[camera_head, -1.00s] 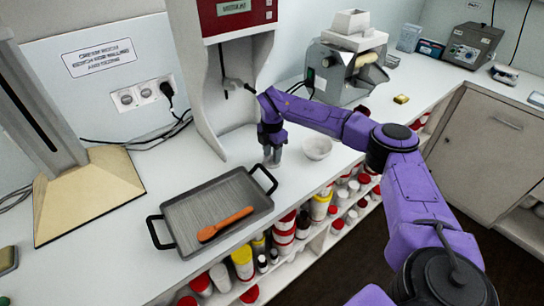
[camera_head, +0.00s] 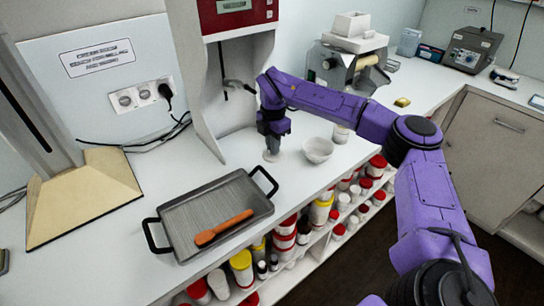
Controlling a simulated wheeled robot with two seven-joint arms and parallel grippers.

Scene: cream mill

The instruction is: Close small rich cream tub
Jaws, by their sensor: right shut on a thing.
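My right gripper (camera_head: 272,146) points down low over the white counter, left of the white bowl. It is shut on a small pale round thing (camera_head: 271,156), which looks like a lid; the fingers hide part of it and it is too small to be sure. A small whitish tub-like container (camera_head: 341,134) stands behind the bowl, partly hidden by my right arm. I cannot tell whether it is the rich cream tub or whether its top is open. My left gripper is out of view.
A white bowl (camera_head: 318,150) stands just right of the gripper. A grey tray (camera_head: 189,213) with an orange-brown spatula (camera_head: 224,227) lies in front to the left. A red-topped machine (camera_head: 204,90) and a roller mill (camera_head: 346,64) stand behind. Shelves below hold several jars (camera_head: 320,209).

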